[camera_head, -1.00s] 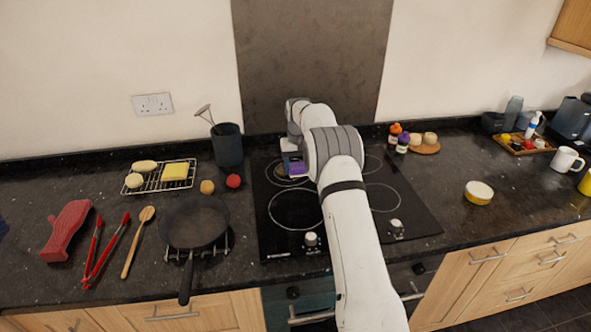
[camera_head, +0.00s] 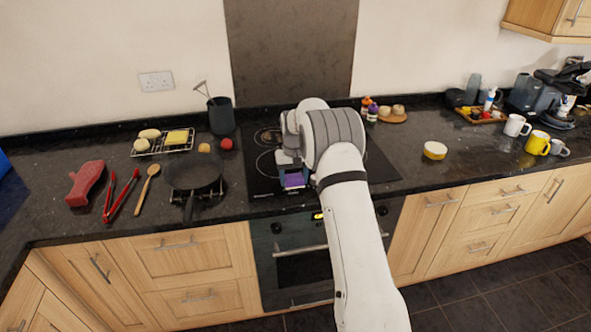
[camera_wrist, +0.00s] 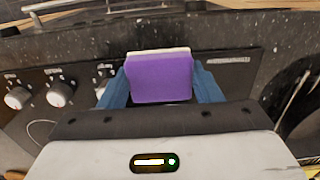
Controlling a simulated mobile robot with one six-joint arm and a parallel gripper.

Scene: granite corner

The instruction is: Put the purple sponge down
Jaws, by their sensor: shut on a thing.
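The purple sponge (camera_wrist: 161,78) is a block with a pale layer along its far edge. In the wrist view it sits between the two blue fingers of my gripper (camera_wrist: 162,85), which touch it on both sides. In the head view the sponge (camera_head: 294,181) shows as a small purple patch below my gripper (camera_head: 291,170), at the front of the black hob. Much of the gripper is hidden by my arm. I cannot tell how high the sponge is above the surface.
The hob (camera_head: 380,170) has knobs (camera_wrist: 60,95) near the gripper. A frying pan (camera_head: 193,172) stands left of it, with red tongs (camera_head: 121,195) and a wooden spoon (camera_head: 147,188) beyond. Bare granite (camera_head: 420,175) lies right of the hob.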

